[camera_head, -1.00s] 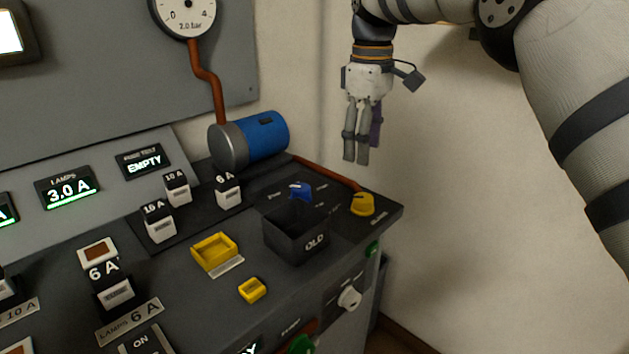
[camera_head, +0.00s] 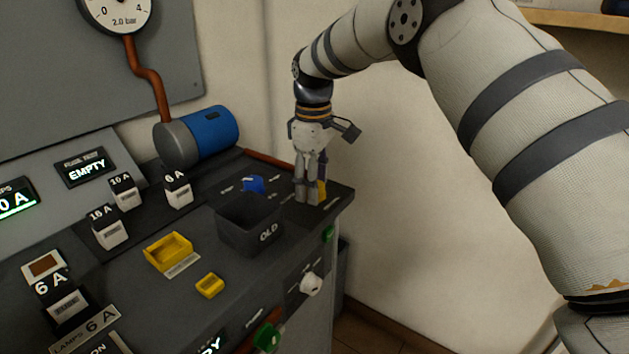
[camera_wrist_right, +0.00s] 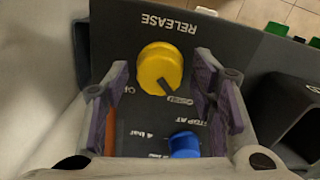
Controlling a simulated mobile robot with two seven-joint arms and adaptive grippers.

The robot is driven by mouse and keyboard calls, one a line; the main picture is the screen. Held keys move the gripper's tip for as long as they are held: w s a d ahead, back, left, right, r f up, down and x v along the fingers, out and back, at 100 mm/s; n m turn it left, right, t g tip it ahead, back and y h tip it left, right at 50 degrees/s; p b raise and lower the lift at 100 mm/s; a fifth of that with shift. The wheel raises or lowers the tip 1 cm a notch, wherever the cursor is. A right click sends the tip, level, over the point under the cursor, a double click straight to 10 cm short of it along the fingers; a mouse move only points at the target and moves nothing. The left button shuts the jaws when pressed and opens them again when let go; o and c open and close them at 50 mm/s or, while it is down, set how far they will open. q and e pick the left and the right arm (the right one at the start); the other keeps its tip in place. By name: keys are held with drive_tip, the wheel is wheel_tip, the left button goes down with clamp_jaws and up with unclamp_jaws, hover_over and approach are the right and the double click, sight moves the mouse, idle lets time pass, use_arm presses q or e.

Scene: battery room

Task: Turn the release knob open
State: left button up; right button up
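The yellow release knob (camera_wrist_right: 160,68) sits on the dark panel under the label RELEASE in the right wrist view. Its dark pointer mark is turned toward one of the two position labels, apparently the CLOSED one, which is partly hidden. In the head view the knob (camera_head: 322,190) shows behind my right gripper (camera_head: 308,198), which points down at the panel's far right corner. In the wrist view my right gripper (camera_wrist_right: 165,105) is open, its purple-padded fingers on either side of the knob with gaps, not visibly touching it. My left gripper is not in view.
A blue knob (camera_head: 254,184) is close to the release knob, and also shows in the wrist view (camera_wrist_right: 184,145). The dark OLD bin (camera_head: 240,235) stands just in front. A blue cylinder (camera_head: 213,133) lies behind, with a pale wall to the right.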

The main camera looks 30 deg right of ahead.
drive_tip(key=c, duration=0.9)
drive_tip(key=shift+m, duration=0.4)
drive_tip(key=m, duration=0.8)
drive_tip(key=shift+f+m, duration=0.1)
drive_tip(key=shift+m, duration=0.2)
drive_tip(key=m, duration=0.4)
drive_tip(key=shift+b, duration=0.4)
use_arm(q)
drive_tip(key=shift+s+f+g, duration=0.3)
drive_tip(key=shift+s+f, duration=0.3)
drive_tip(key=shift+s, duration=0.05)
use_arm(e)
drive_tip(key=shift+m+g, duration=0.3)
drive_tip(key=shift+m, duration=1.9)
